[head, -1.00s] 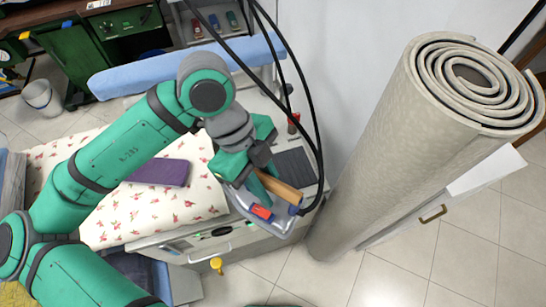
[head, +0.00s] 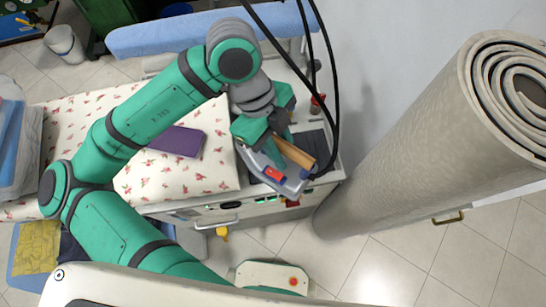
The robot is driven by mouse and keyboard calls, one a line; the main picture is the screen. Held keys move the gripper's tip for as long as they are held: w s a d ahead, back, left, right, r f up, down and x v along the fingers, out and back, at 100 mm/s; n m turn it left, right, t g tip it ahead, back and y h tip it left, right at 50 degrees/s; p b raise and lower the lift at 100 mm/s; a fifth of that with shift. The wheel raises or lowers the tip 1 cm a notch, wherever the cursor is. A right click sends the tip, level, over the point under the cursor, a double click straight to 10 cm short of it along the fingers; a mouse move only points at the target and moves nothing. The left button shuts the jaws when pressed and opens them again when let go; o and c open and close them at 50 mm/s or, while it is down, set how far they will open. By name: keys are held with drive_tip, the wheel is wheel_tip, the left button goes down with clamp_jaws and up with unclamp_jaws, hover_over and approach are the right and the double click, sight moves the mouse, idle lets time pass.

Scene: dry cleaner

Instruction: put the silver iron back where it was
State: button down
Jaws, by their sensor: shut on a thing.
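The silver iron (head: 289,186) has a tan wooden handle (head: 295,152) and a red part on its side. My gripper (head: 277,143) is shut on the iron's handle, seen from above. The iron is at the right end of the ironing table (head: 225,195), over its front edge, beside a dark grey pad (head: 314,146). The pad is partly hidden by the iron and gripper. I cannot tell whether the iron touches the table. Black cords run up from its rear.
A purple book (head: 177,142) lies on the floral cover (head: 208,120). A blue padded board (head: 170,34) is behind. A tall rolled carpet (head: 430,150) stands close on the right. A small red-topped item (head: 317,104) stands behind the pad.

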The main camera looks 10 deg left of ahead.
drive_tip(key=w+d+f, duration=0.4)
drive_tip(key=w+f, duration=0.3)
drive_tip(key=f, duration=0.3)
drive_tip(key=shift+f, duration=0.15)
idle(0.4)
drive_tip(key=c, duration=1.5)
unclamp_jaws()
drive_tip(key=shift+d+f, duration=0.1)
drive_tip(key=shift+f, duration=0.05)
drive_tip(key=shift+c, duration=0.2)
drive_tip(key=v, duration=1.2)
